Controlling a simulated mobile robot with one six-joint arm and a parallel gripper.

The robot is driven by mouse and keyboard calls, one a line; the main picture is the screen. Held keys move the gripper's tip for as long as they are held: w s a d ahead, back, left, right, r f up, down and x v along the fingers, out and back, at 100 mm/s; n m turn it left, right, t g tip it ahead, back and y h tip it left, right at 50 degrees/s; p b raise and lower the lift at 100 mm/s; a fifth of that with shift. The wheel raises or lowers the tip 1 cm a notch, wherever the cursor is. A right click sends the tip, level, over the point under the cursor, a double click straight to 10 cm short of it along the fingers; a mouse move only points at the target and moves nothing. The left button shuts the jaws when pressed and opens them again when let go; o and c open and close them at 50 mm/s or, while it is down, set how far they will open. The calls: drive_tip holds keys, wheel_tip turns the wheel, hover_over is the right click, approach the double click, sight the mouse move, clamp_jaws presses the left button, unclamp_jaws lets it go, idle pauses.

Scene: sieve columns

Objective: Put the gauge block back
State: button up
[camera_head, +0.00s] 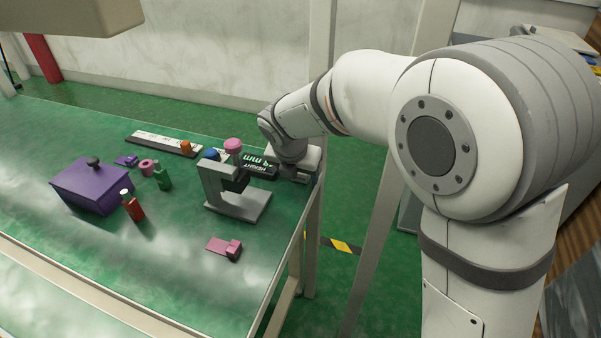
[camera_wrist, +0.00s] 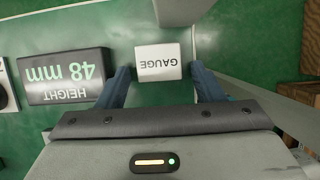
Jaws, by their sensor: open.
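A pale rectangular piece marked GAUGE (camera_wrist: 158,62) shows in the wrist view, on the green table between my two fingertips. I cannot clearly tell whether it is the gauge block itself or a flat marked plate. My gripper (camera_wrist: 160,78) is open, its blue-grey fingers on either side of that piece with a gap at least on the right. In the head view my gripper (camera_head: 299,166) is low at the table's right edge, and the GAUGE piece is hidden there.
A grey C-shaped stand (camera_head: 213,183) is left of my gripper. A purple box with a knob (camera_head: 85,187), red bottle (camera_head: 133,206), green bottle (camera_head: 162,177), pink blocky piece (camera_head: 225,246) and marked strip (camera_head: 163,142) are on the table. The front middle is clear.

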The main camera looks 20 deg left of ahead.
drive_tip(key=p+v, duration=0.3)
drive_tip(key=v, duration=0.9)
drive_tip(key=shift+r, duration=0.1)
